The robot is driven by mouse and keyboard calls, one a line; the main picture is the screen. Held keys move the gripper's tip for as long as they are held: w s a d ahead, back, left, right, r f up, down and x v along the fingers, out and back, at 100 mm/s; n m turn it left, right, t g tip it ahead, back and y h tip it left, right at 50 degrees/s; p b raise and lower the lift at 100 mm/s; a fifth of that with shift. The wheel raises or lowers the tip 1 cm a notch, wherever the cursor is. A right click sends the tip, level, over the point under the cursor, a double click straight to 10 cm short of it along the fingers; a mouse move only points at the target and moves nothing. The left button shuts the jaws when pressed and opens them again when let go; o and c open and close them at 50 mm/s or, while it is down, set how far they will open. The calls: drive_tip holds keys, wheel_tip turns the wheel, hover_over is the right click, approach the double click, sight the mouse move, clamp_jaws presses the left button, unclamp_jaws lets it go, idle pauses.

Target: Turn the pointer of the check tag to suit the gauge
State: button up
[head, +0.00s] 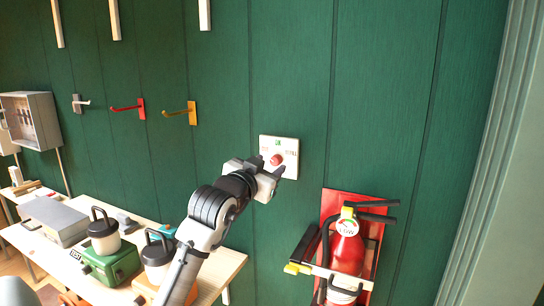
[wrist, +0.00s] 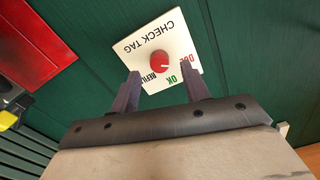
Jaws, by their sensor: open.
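The check tag (head: 291,147) is a white square plate on the green wall, with a red round knob (head: 276,160) as its pointer. In the wrist view the plate (wrist: 180,32) appears turned round, with CHECK TAG, a green OK, a dark REFILL and a partly hidden red label. The knob (wrist: 159,62) has a small pale mark, too small to read surely. My gripper (wrist: 160,72) is open, its fingers either side of the knob in the picture; contact cannot be told. It also shows in the head view (head: 269,174). The extinguisher's round white gauge (head: 347,227) seems to read LOW.
The red fire extinguisher (head: 347,252) hangs on a red board (head: 329,205) right of and below the tag. A workbench (head: 229,262) with lanterns and boxes stands at the lower left. Hooks (head: 180,113) stick out of the wall. The wall around the tag is clear.

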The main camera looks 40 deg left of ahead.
sight(276, 161)
drive_tip(key=shift+p+x, duration=0.3)
drive_tip(key=shift+x, duration=1)
drive_tip(key=c, duration=1)
